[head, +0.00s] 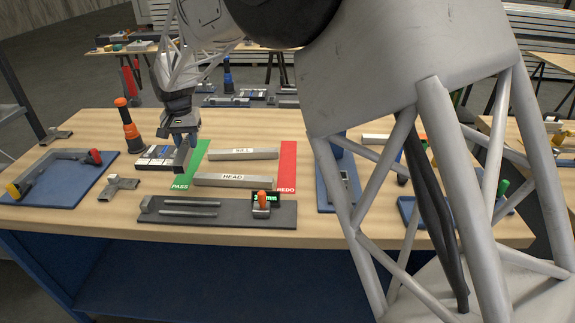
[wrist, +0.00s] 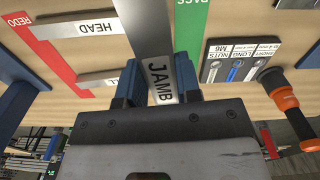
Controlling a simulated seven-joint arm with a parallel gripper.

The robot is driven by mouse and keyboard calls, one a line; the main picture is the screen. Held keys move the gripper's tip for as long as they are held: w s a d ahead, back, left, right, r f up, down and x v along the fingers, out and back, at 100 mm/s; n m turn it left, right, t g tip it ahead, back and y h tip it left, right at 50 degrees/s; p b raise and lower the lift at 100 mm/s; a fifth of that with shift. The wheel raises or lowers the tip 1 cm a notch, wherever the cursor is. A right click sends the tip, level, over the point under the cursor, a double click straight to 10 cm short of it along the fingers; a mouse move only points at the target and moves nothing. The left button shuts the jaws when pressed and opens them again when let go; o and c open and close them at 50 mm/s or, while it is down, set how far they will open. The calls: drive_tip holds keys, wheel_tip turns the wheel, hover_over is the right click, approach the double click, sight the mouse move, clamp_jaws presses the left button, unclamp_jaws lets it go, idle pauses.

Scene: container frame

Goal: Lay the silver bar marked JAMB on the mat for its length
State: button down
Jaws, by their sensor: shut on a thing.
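My gripper (head: 180,132) is above the left part of the bench in the head view. In the wrist view its blue fingers (wrist: 158,80) are shut on the silver bar marked JAMB (wrist: 150,35), and the bar runs away from the fingers toward the top edge. In the head view the held bar (head: 182,154) shows only foreshortened, near the green PASS mat (head: 178,180). I cannot tell whether it touches anything. The red REDO mat (head: 287,165) lies to the right. Silver bars marked SILL (head: 265,154) and HEAD (head: 205,179) lie between the mats.
A dark gauge base (head: 235,217) with a lit display (head: 272,198) is at the front; its reading is unclear. A hardware tray (head: 155,155) and an orange-and-black tool (head: 129,122) stand left of PASS. A blue mat (head: 60,193) with frame parts lies far left.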

drive_tip(key=shift+w+d+m, duration=0.3)
drive_tip(key=shift+w+d, duration=0.05)
drive_tip(key=shift+d, duration=0.05)
drive_tip(key=w+d+f+m, duration=0.2)
drive_tip(key=w+d+m, duration=0.2)
drive_tip(key=d+m, duration=0.7)
drive_tip(key=m, duration=1.2)
hover_over(275, 174)
drive_tip(key=shift+f, duration=0.7)
drive_tip(key=shift+f, duration=0.1)
drive_tip(key=shift+f, duration=3.05)
drive_tip(key=shift+f, duration=1.85)
drive_tip(key=shift+f, duration=0.15)
